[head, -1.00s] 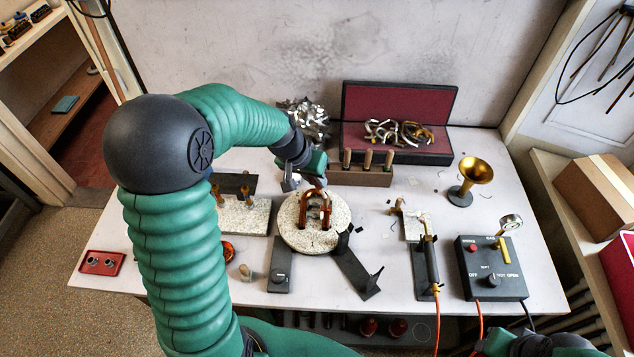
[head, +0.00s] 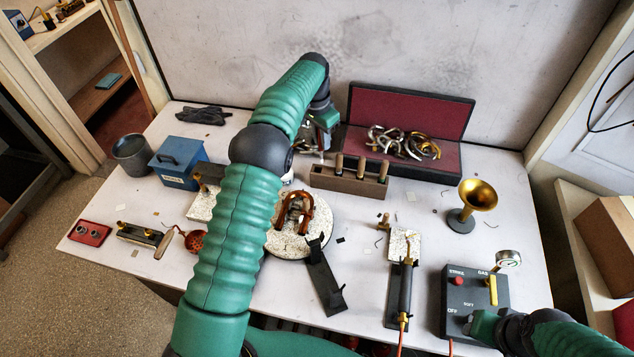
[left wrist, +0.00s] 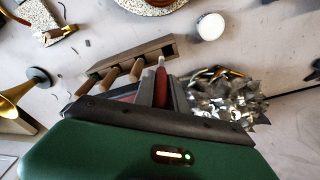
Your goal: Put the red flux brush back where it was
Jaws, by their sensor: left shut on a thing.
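My left gripper (head: 322,120) is at the far back of the table, left of the open red-lined case, partly hidden by my own arm. In the left wrist view my left gripper (left wrist: 160,92) is shut on the slim red flux brush (left wrist: 160,76), whose pale tip points away from the palm. The brush is not clear in the head view. A white round jar (left wrist: 210,27) stands apart from the brush in the left wrist view. My right gripper (head: 482,326) is at the lower right beside the control box; its jaws are unclear.
A wooden block (head: 348,182) with upright handles stands before the open case (head: 410,110). Crumpled silvery scrap (left wrist: 225,100) lies close beside the gripper. A brass horn (head: 478,195), round speckled board (head: 285,245), blue box (head: 178,160) and control box (head: 460,285) occupy the table.

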